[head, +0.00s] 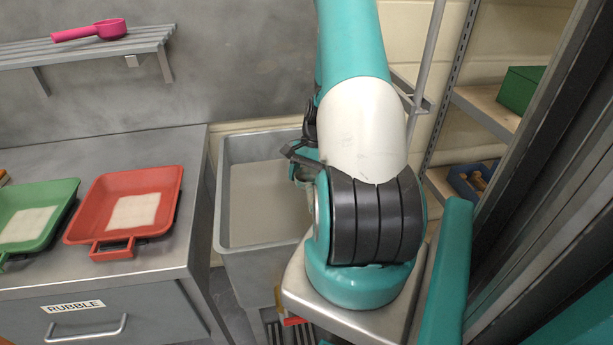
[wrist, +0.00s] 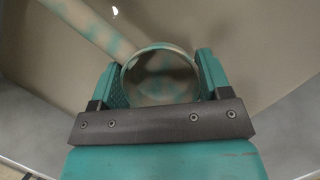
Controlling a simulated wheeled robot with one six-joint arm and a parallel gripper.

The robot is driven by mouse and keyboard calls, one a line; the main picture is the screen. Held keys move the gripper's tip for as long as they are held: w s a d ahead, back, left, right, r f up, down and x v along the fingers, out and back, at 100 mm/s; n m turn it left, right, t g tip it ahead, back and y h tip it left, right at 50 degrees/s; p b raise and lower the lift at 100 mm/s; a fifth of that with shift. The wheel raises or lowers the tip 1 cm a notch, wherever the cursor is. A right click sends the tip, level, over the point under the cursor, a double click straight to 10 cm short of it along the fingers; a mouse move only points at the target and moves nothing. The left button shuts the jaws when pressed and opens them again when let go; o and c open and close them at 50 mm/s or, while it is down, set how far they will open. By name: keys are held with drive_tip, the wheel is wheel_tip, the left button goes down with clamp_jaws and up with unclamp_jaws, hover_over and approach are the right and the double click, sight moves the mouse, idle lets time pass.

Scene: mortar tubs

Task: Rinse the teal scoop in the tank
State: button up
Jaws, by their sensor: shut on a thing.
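The tank (head: 222,205) is a grey rectangular tub with a flat brownish-grey surface inside, left of my arm. My gripper (head: 300,158) is at the tank's right side, partly hidden by my arm. In the wrist view my gripper (wrist: 158,64) is shut with its teal fingers on either side of the round teal scoop (wrist: 160,90). A teal bar with beige patches runs from the scoop to the upper left, seemingly its handle. The tank's inside fills the background there. I cannot tell whether the scoop touches the liquid.
A steel counter (head: 120,180) on the left holds a red tray (head: 165,190) and a green tray (head: 60,190), each with a pale patch. A pink scoop (head: 100,30) lies on a wall shelf (head: 60,52). Shelving with a green box (head: 520,88) and a blue bin (head: 465,185) stands right.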

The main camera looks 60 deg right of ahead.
wheel_tip(320, 180, down, 11)
drive_tip(key=b, duration=0.9)
idle(1.5)
wheel_tip(320, 180, up, 22)
drive_tip(key=p, duration=1.9)
drive_tip(key=shift+f, duration=0.2)
idle(1.7)
wheel_tip(320, 180, up, 4)
drive_tip(key=p, duration=0.3)
